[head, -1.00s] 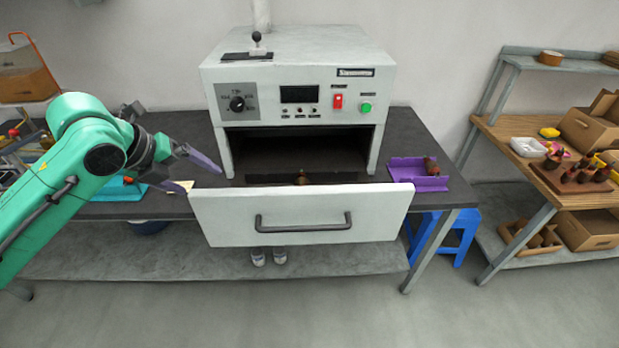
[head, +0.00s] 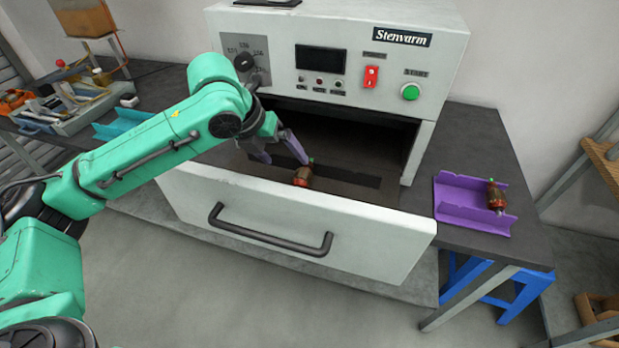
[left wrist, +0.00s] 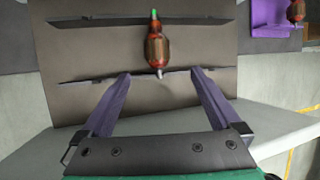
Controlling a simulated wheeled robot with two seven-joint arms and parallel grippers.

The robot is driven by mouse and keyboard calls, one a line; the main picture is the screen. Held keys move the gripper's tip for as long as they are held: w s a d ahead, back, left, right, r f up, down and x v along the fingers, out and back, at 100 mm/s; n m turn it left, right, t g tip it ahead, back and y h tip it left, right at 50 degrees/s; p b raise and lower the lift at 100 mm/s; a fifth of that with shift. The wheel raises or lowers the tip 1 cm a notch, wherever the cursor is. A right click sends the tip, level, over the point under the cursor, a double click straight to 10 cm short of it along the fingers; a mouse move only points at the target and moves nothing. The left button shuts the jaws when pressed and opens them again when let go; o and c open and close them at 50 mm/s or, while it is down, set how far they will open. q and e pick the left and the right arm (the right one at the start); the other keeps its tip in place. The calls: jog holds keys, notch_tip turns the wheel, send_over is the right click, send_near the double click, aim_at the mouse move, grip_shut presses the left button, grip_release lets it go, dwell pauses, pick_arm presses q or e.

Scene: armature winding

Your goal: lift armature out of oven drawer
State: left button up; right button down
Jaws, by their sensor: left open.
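The armature (head: 303,176), red-brown with a green tip, lies in the open oven drawer (head: 290,222). In the left wrist view the armature (left wrist: 156,47) rests across two dark rails, its shaft end pointing toward my gripper. My left gripper (head: 280,157) is open and empty over the drawer. In the left wrist view its purple fingers (left wrist: 159,95) are spread wide, one on each side of the armature's line, with the armature beyond the fingertips. The oven (head: 345,60) stands behind the drawer. My right gripper is not in view.
A second armature (head: 496,195) sits on a purple holder (head: 465,218) on the table to the right of the oven. A blue stool (head: 490,285) stands below. A teal tray (head: 120,123) and a grey tool tray (head: 75,110) lie on the left. The drawer front with its handle (head: 270,232) stands up near me.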

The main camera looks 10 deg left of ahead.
aim_at(298, 177)
pick_arm(q)
jog(key=x, duration=0.3)
jog(key=p+x, duration=0.1)
jog(key=x, duration=0.3)
jog(key=p+x, duration=0.1)
jog(key=x, duration=0.2)
jog(key=shift+s+a+f, duration=0.1)
jog(key=shift+s+f, duration=0.05)
jog(key=shift+f, duration=0.45)
grip_shut()
